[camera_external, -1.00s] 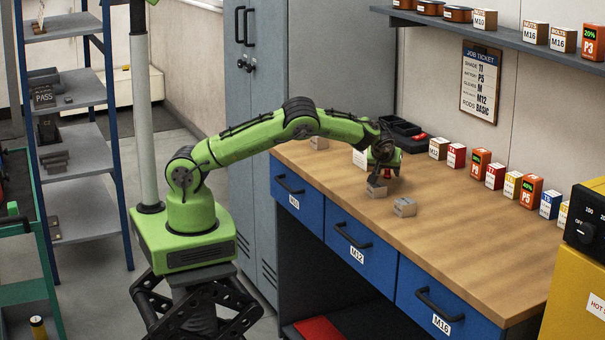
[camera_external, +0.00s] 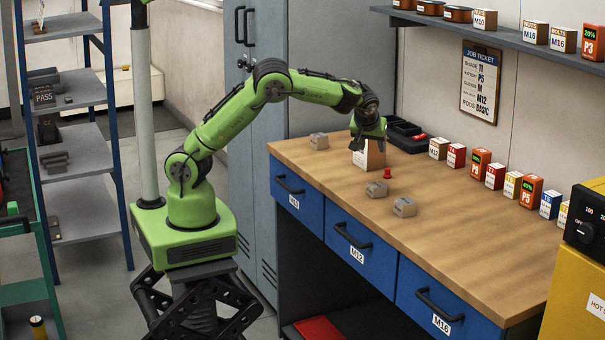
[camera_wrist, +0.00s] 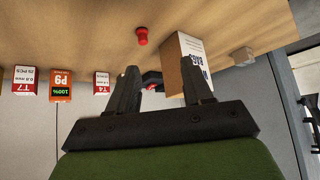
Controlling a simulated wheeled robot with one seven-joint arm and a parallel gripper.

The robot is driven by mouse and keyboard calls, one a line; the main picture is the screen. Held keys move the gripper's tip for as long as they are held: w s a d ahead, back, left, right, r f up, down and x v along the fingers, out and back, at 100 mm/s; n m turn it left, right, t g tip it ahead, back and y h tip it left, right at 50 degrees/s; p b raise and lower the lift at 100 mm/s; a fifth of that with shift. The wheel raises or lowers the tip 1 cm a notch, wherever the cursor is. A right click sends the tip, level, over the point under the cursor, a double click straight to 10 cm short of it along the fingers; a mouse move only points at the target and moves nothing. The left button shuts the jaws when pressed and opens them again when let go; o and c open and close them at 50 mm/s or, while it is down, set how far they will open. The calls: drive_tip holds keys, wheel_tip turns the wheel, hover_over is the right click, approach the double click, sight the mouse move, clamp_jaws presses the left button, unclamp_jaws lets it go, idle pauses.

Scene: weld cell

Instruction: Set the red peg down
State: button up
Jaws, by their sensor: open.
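My gripper (camera_external: 363,140) is up above the bench, left of and higher than the peg, over a white and brown box (camera_external: 370,157). In the wrist view the two dark fingers (camera_wrist: 160,88) are spread apart with nothing held between them.
A black tray (camera_external: 408,137) is at the back. Small labelled boxes (camera_external: 480,162) line the back edge. The bench's front middle and right are clear.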

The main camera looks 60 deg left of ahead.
drive_tip(key=s+a+r+m+g+h, duration=0.15)
drive_tip(key=s+a+r, duration=0.25)
drive_tip(key=s, duration=0.5)
drive_tip(key=s+a+r+m+t+h, duration=0.1)
drive_tip(key=s+a+r+m+h, duration=0.2)
drive_tip(key=s, duration=0.6)
drive_tip(key=s+m+h, duration=0.1)
drive_tip(key=s+m, duration=0.3)
drive_tip(key=s, duration=1.3)
drive_tip(key=shift+s, duration=0.3)
drive_tip(key=shift+r+p, duration=0.85)
idle(3.4)
